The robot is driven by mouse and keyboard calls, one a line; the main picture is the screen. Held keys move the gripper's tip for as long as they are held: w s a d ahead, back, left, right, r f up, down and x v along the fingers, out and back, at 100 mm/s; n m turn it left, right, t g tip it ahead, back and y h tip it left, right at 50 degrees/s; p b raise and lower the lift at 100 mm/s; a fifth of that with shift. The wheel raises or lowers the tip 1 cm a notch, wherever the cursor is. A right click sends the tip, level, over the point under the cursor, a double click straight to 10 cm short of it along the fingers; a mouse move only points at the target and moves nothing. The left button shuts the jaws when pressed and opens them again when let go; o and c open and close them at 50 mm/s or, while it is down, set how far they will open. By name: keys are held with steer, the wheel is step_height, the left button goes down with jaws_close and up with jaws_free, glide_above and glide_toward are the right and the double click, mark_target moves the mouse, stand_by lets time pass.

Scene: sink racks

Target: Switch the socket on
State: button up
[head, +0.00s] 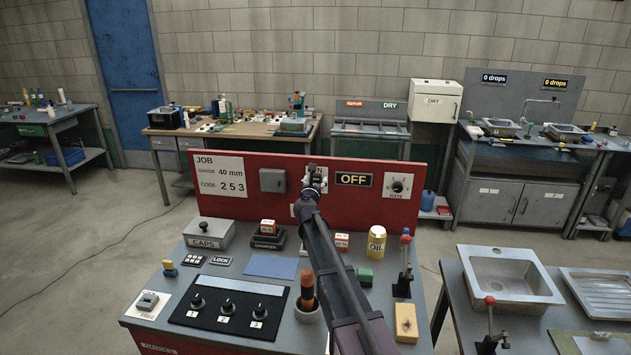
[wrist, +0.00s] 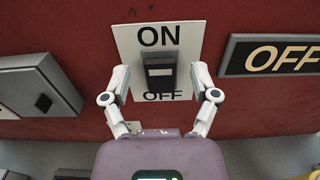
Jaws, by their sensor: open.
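The switch plate (wrist: 126,45) on the red panel is white, marked ON at the top and OFF at the bottom. A dark grey switch (wrist: 159,72) sits at its middle. In the head view the plate (head: 321,174) is mostly hidden behind my arm. A black sign (head: 353,180) to its right reads OFF; it also shows in the wrist view (wrist: 275,57). My gripper (wrist: 160,71) is open, its fingers to the left and right of the switch, with nothing held. I cannot tell whether the fingertips touch the plate.
A grey box (head: 272,180) is on the panel left of the plate. A rate dial (head: 398,186) is to the right. Below, the bench holds a CAPS box (head: 209,235), a yellow oil can (head: 376,242) and a knob panel (head: 228,306). A sink (head: 508,279) stands to the right.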

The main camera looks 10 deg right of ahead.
steer(key=shift+w, duration=0.1)
jaws_close()
stand_by(0.3)
steer(key=shift+w+d+r+g+p, duration=0.1)
steer(key=shift+r+g+p, duration=0.2)
steer(key=shift+p, duration=0.5)
steer(key=shift+w+d+r+g+y+p, duration=0.15)
steer(key=shift+g+y+p, duration=0.35)
steer(key=shift+g+p, duration=1)
steer(key=shift+w+p, duration=0.1)
steer(key=shift+p, duration=0.65)
jaws_free()
